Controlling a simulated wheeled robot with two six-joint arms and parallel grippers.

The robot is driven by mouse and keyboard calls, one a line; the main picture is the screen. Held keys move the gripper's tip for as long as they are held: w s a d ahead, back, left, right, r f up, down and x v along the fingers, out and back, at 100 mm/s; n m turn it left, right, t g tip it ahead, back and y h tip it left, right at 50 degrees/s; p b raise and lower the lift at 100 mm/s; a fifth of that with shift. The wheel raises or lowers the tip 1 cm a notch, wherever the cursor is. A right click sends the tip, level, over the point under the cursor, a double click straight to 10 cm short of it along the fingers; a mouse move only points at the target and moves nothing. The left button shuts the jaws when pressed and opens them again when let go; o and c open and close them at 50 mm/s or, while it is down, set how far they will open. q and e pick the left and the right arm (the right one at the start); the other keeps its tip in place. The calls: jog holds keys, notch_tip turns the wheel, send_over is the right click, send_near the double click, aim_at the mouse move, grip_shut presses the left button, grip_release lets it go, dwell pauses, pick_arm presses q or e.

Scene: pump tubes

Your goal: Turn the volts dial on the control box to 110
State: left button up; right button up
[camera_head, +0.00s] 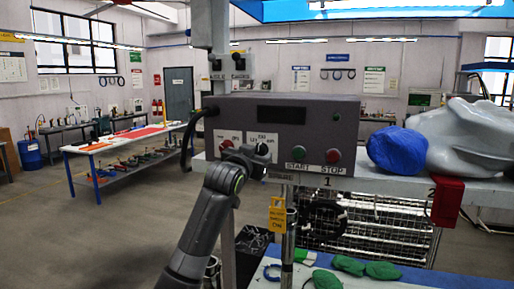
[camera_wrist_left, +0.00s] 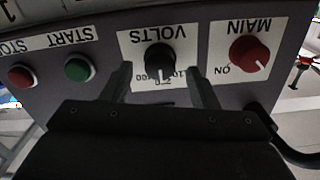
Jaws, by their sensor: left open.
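The control box (camera_head: 288,112) is a grey box on the bench in the head view. Its black volts dial (camera_wrist_left: 160,58) sits on a white plate in the left wrist view, where the box appears upside down. The dial's white pointer line points down in that picture, at the printed numbers, which are too small to read surely. My left gripper (camera_wrist_left: 160,79) is open, with one finger on each side just short of or around the dial; contact cannot be told. In the head view my left gripper (camera_head: 256,155) partly covers the volts plate. My right gripper is not in view.
The red main dial (camera_wrist_left: 249,53) is beside the volts plate. The green start button (camera_wrist_left: 79,69) and red stop button (camera_wrist_left: 20,75) are on its other side. A blue bundle (camera_head: 396,150) and grey plastic lie right of the box. A black cable (camera_head: 187,140) hangs at its left.

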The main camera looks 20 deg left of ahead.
pick_arm(q)
jog(key=shift+w+d+r, duration=0.1)
jog(key=shift+w, duration=0.75)
jog(key=shift+c, duration=0.3)
jog(key=c, duration=0.9)
